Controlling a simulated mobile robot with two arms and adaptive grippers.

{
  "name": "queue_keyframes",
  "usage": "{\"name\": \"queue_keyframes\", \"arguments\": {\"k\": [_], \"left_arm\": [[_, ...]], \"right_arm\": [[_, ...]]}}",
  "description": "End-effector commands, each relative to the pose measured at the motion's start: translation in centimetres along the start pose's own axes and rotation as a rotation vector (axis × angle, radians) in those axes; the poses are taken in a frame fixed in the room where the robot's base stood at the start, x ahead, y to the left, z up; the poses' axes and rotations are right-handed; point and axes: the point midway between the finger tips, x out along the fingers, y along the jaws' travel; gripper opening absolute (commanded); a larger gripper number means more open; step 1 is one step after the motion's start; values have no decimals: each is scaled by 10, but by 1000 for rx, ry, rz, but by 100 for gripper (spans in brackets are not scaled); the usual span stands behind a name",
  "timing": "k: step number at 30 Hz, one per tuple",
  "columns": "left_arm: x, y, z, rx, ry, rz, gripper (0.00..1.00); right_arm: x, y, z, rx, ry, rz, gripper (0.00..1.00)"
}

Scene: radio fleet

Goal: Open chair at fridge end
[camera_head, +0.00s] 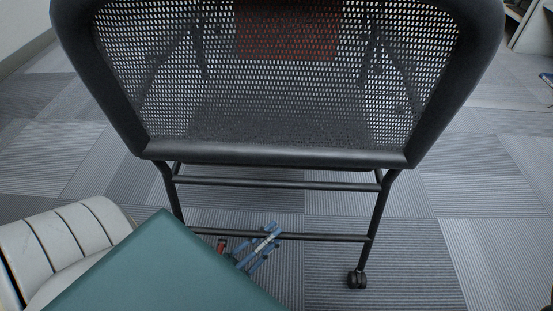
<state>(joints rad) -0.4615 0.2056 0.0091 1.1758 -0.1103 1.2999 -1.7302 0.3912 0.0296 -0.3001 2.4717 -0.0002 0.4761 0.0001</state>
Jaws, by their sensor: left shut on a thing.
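A black mesh-backed chair (280,155) stands close in front of me, filling the upper middle of the view. My right gripper is not in view. No fridge can be made out.
A reddish panel (288,30) shows through the mesh. A white shelf-like unit (535,28) stands at the upper right edge. A pale wall (18,28) is at the upper left.

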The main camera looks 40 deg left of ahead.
Motion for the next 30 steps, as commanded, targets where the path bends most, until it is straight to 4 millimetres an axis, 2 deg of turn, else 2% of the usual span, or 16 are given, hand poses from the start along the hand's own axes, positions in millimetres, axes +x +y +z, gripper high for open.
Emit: {"name": "queue_keyframes", "arguments": {"k": [15,16,18,19,30], "left_arm": [[-4,-4,-3,-4,-1,-2,0],[-4,-4,-3,-4,-1,-2,27],[-4,-4,-3,-3,-1,-2,41],[-4,-4,-3,-3,-1,-1,43],[-10,-3,-2,0,-1,1,43]], "right_arm": [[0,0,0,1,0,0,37],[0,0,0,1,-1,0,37],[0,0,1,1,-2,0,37],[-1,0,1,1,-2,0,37],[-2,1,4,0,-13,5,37]]}}
